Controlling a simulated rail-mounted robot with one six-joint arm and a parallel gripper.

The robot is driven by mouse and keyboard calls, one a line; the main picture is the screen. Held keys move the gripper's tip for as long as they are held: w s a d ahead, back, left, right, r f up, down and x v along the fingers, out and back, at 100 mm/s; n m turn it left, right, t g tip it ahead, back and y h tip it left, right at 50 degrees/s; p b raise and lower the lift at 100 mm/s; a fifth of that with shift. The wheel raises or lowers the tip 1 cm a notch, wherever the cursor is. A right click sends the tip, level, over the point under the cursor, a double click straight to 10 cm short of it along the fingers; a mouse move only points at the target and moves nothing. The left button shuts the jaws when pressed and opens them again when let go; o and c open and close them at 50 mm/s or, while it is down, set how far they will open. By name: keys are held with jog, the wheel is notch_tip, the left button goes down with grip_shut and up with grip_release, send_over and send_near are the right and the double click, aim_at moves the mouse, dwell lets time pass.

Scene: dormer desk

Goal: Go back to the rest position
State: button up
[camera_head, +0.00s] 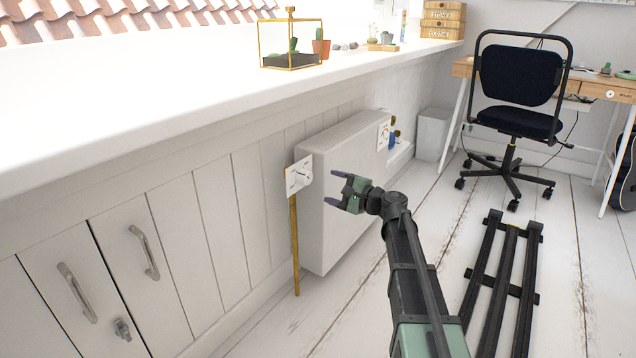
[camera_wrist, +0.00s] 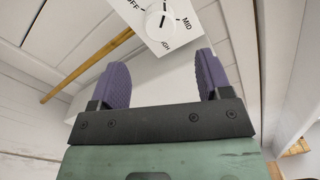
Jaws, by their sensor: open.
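My gripper (camera_head: 335,188) is open and empty in the head view. It is in front of the white heater box, just right of a white dial plate, and apart from the dial. The dial knob (camera_head: 300,178) is round and white on its square plate. In the wrist view, the two purple fingers of my gripper (camera_wrist: 162,72) stand wide apart with nothing between them. The dial knob (camera_wrist: 160,24) shows beyond the fingertips at the top. Its plate bears markings including OFF and MID, and is partly cut by the frame edge.
The heater box (camera_head: 345,190) stands against the panelled wall under the white ledge (camera_head: 200,90). A wooden stick (camera_head: 294,245) runs below the dial. An office chair (camera_head: 515,90), desk (camera_head: 600,85) and black floor rails (camera_head: 505,280) are to the right. Open floor lies between.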

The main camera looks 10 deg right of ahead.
jog(key=shift+s+d, duration=0.5)
jog(key=shift+s, duration=0.05)
